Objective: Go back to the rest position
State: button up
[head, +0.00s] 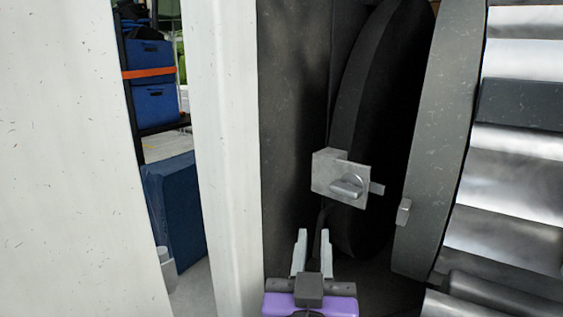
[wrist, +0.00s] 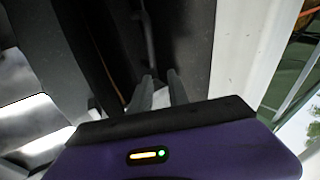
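My gripper (head: 312,240) is at the bottom middle of the head view, with a purple body and two pale fingers pointing up. The fingers are a little apart with nothing seen between them. In the wrist view my gripper (wrist: 159,80) shows the same two fingers with a gap between the tips. A grey metal latch with a turn knob (head: 340,177) is above and a little right of the fingertips, apart from them in the picture.
A white post (head: 225,150) stands close on the left. A dark round-edged panel (head: 385,120) and a grey door edge (head: 440,140) are on the right, beside metal slats (head: 520,180). Blue bins (head: 155,105) and a dark blue box (head: 175,210) are farther back.

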jog(key=s+f+n+y, duration=0.6)
jog(key=s+f+y, duration=0.2)
jog(key=s+f, duration=0.35)
jog(key=s+d+f+m+g+h, duration=0.1)
jog(key=s+d+f, duration=0.3)
jog(key=s, duration=0.4)
jog(key=s+d+f+m+g+h, duration=0.2)
jog(key=s+d+f, duration=0.2)
jog(key=s, duration=0.5)
jog(key=s+d+f+m+g+h, duration=0.1)
jog(key=s+d+f+m+h, duration=0.1)
jog(key=s+d+f, duration=0.2)
jog(key=s+d, duration=0.3)
jog(key=s, duration=0.2)
jog(key=shift+f+g, duration=0.35)
jog(key=shift+g, duration=0.05)
